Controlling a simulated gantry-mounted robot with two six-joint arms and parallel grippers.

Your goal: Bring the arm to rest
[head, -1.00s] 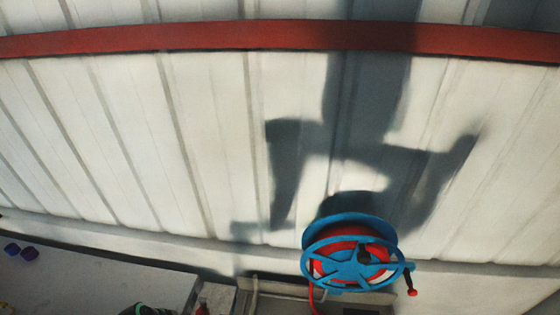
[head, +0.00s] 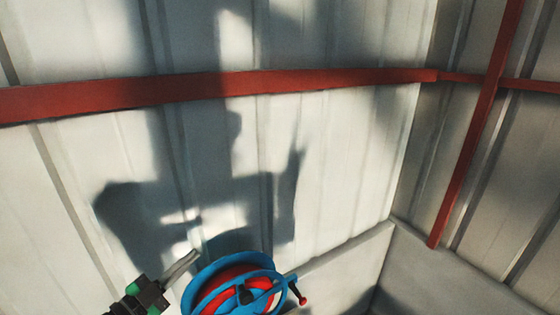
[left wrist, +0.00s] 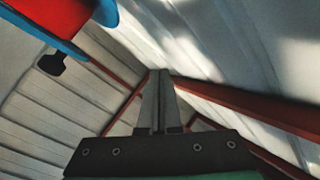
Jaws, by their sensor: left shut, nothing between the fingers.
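My left gripper (head: 182,266) comes in at the bottom of the head view, just left of a blue hose reel. Its grey fingers are together and point up and to the right, with nothing between them. In the left wrist view the fingers (left wrist: 158,75) are also closed and empty, with wall panels behind them. My right gripper is in neither current view.
The blue reel (head: 257,262) with red hose stands close to the left gripper; part of it shows in the left wrist view (left wrist: 92,17). A red beam (head: 330,82) crosses the pale panelled wall (head: 340,150). A red post (head: 478,125) stands near the corner.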

